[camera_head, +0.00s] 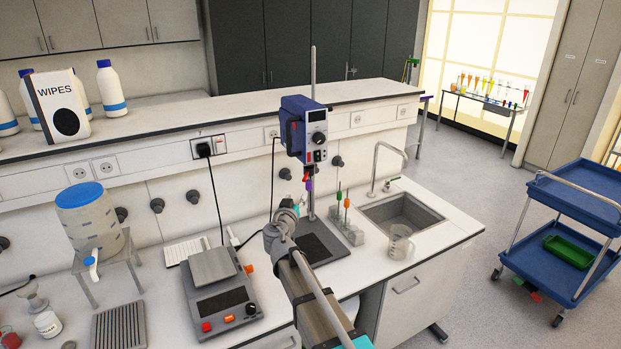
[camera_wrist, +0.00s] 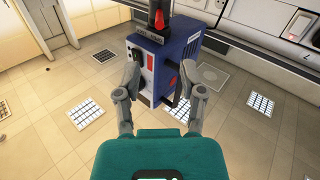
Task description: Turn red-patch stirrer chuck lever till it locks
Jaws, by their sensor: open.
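The blue stirrer (camera_head: 304,128) is clamped on an upright rod above the bench, with a dial and a red button on its front. Below it is a dark chuck with a small red part (camera_head: 307,176); a purple piece shows beneath. In the wrist view the stirrer (camera_wrist: 180,55) appears upside down. Its dark chuck with a red part (camera_wrist: 159,22) is at the top, and a red patch (camera_wrist: 172,82) shows on its side. My gripper (camera_wrist: 160,75) is open and empty, its fingers spread across the stirrer's picture; contact cannot be told. I cannot make out the lever's position.
A hotplate (camera_head: 215,290) stands left of my arm. A glass beaker (camera_head: 400,242), a rack with coloured-top stirrers (camera_head: 347,232) and a sink (camera_head: 402,213) are to the right. A black cable hangs nearby.

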